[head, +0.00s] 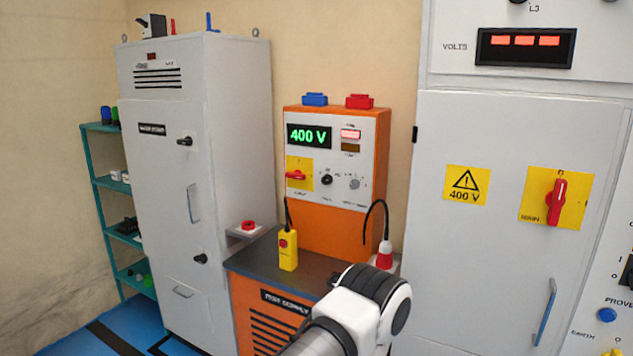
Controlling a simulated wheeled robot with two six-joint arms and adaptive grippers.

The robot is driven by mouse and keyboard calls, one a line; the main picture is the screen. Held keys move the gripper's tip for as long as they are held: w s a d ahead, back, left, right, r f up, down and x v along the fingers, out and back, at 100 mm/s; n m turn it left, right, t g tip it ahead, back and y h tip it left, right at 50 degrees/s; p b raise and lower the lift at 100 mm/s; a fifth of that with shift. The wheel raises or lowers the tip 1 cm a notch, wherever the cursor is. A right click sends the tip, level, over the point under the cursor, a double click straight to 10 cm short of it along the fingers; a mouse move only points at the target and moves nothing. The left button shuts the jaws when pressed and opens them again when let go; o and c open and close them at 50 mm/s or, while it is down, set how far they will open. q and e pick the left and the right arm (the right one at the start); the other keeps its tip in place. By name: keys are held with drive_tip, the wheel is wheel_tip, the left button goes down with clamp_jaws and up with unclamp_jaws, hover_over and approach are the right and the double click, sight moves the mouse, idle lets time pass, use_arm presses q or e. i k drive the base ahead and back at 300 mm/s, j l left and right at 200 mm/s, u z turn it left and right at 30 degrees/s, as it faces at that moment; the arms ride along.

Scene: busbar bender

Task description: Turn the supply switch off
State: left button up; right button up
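The supply is an orange cabinet with a grey front panel, and its display (309,136) reads 400 V in green. The supply switch (296,175) is a red rotary handle on a yellow plate at the panel's left, below the display. Its handle lies roughly level; the markings around it are too small to read. A red lamp (351,134) is lit beside the display. One of my arms shows at the bottom centre, in front of the bench and well below and right of the switch. Neither gripper is in view, and nothing of mine touches the switch.
A yellow pendant box (288,251) with a red button stands on the dark bench top (262,254). A red plug (384,255) is behind my arm. A grey cabinet (165,220) stands left. At right, a tall panel has a larger red switch (557,201).

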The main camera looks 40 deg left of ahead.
sight(298, 174)
drive_tip(key=u, duration=1.55)
drive_tip(key=i+j+z, duration=0.1)
drive_tip(key=j, duration=0.2)
drive_tip(key=i, duration=0.05)
